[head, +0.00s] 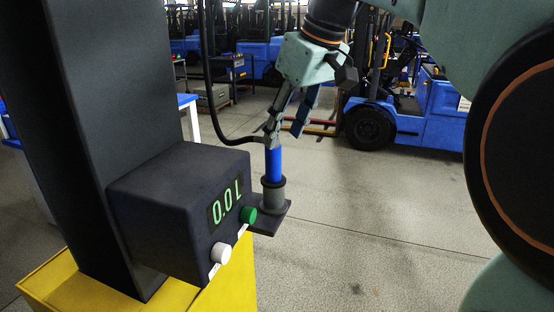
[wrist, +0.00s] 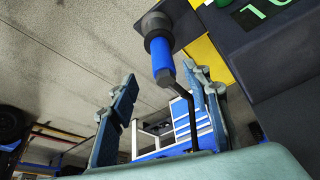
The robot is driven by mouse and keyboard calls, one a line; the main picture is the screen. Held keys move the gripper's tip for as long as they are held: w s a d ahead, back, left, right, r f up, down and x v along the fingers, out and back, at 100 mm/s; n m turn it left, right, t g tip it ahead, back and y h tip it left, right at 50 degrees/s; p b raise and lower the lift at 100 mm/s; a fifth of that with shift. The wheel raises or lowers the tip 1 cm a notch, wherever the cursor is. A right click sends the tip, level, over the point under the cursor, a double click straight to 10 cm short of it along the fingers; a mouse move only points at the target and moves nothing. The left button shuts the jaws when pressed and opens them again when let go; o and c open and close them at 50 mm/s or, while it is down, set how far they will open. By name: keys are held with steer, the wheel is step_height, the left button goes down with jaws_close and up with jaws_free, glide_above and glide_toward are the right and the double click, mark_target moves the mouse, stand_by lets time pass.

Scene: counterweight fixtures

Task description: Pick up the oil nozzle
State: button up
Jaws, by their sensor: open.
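The oil nozzle (head: 274,165) has a blue grip and a grey metal head. It stands upright in a dark round holder (head: 272,196) on a small shelf beside the display box. A black hose runs from its head. In the wrist view the blue nozzle (wrist: 163,57) appears between the fingertips, closer to the right finger, with its holder (wrist: 156,22) beyond. My gripper (head: 286,125) is above the nozzle, tilted, its fingers apart near the nozzle's head. In the wrist view my gripper (wrist: 160,78) is open with nothing held. Exact contact cannot be told.
The dark display box (head: 160,205) with green digits, a green knob (head: 248,215) and a white knob (head: 220,253) stands close left, on a yellow base (head: 235,285). The black hose (head: 207,90) hangs beside the gripper. A blue forklift (head: 425,115) stands behind; floor at right is clear.

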mark_target(279, 147)
steer(key=x, duration=0.4)
steer(key=shift+a+f, duration=0.1)
steer(key=shift+f, duration=0.1)
steer(key=x, duration=0.5)
steer(key=shift+s+f+b, duration=0.15)
steer(key=shift+s+b, duration=0.05)
steer(key=shift+b, duration=0.2)
jaws_close()
